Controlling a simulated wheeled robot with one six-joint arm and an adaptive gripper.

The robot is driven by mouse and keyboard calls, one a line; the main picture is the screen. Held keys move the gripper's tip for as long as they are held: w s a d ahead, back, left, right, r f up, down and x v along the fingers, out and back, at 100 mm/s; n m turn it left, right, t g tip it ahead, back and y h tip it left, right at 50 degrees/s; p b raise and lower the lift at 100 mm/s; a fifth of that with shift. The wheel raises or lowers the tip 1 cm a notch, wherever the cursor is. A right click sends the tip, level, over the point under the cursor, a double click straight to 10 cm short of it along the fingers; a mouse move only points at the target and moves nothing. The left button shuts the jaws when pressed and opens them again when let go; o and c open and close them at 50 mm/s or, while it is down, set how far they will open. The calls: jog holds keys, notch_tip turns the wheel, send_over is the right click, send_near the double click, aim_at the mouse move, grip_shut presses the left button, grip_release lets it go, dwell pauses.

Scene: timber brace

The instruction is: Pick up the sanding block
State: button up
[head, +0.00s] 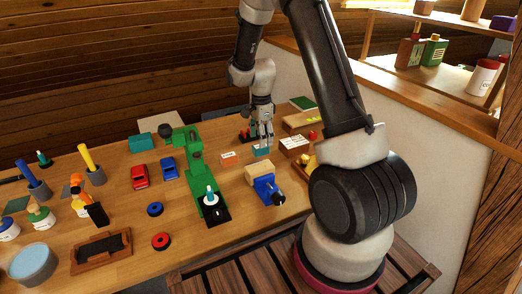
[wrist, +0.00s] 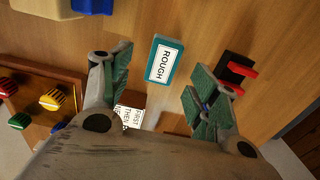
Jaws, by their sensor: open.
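The sanding block is a small teal block with a white label reading ROUGH (wrist: 164,61), lying flat on the wooden table in the wrist view. In the head view the teal block (head: 262,151) lies right under my gripper (head: 261,137). In the wrist view my gripper (wrist: 159,76) is open, with one finger on each side of the block in the picture and nothing between them. The block appears below the fingertips, apart from them. An orange block with a white label (head: 230,158) lies to its left in the head view; its text is too small to read.
A black piece with red prongs (wrist: 236,70) sits close to the right finger. A card with printed words (wrist: 128,115) and a box with coloured knobs (wrist: 40,99) lie nearby. A green machine (head: 187,160) and a blue vise (head: 265,187) stand near the block.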

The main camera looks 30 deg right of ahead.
jog(key=f, duration=0.5)
jog(key=shift+w+f, duration=0.2)
jog(key=c, duration=1.1)
